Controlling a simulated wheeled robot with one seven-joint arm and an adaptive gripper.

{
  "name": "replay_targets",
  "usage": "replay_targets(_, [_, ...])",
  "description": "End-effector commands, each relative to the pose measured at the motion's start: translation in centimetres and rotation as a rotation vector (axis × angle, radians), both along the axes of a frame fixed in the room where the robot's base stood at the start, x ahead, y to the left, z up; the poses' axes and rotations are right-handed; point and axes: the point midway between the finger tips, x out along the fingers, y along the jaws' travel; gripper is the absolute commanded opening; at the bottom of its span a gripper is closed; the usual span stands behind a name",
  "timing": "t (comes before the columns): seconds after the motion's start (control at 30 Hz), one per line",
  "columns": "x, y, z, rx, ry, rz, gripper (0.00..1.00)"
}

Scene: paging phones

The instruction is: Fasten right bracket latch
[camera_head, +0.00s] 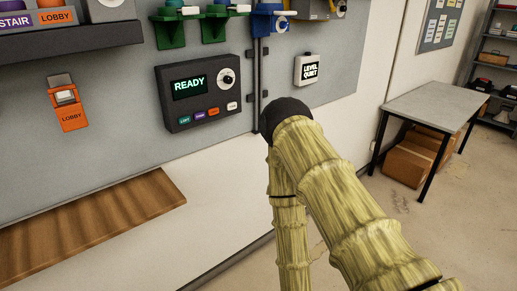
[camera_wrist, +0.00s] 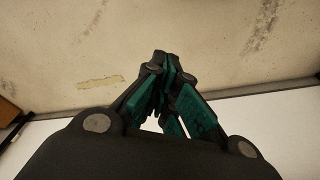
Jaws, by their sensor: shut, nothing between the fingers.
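In the head view my arm hides the gripper.
A dark READY console (camera_head: 204,92) and a white LEVEL QUIET box (camera_head: 307,69) are on the panel. An orange LOBBY holder (camera_head: 68,105) is at left, above a wooden board (camera_head: 90,218). A grey table (camera_head: 433,104) stands right, with boxes below. Floor between is clear.

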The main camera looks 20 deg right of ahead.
Motion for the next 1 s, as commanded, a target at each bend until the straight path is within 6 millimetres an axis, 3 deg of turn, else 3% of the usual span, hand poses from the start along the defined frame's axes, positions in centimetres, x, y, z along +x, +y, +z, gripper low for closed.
replay_targets(0.03, [-2.9, -0.2, -0.2, 0.005, 0.058, 0.048, 0.0])
replay_targets(0.1, [-5.7, -0.3, -0.3, 0.015, 0.117, 0.1, 0.0])
replay_targets(0.2, [-8.1, -0.7, -0.2, 0.024, 0.166, 0.142, 0.0])
replay_targets(0.73, [-9.5, -1.0, -0.2, 0.03, 0.185, 0.145, 0.0])
replay_targets(1.0, [-14.5, -1.4, -0.2, 0.032, 0.183, 0.134, 0.0])
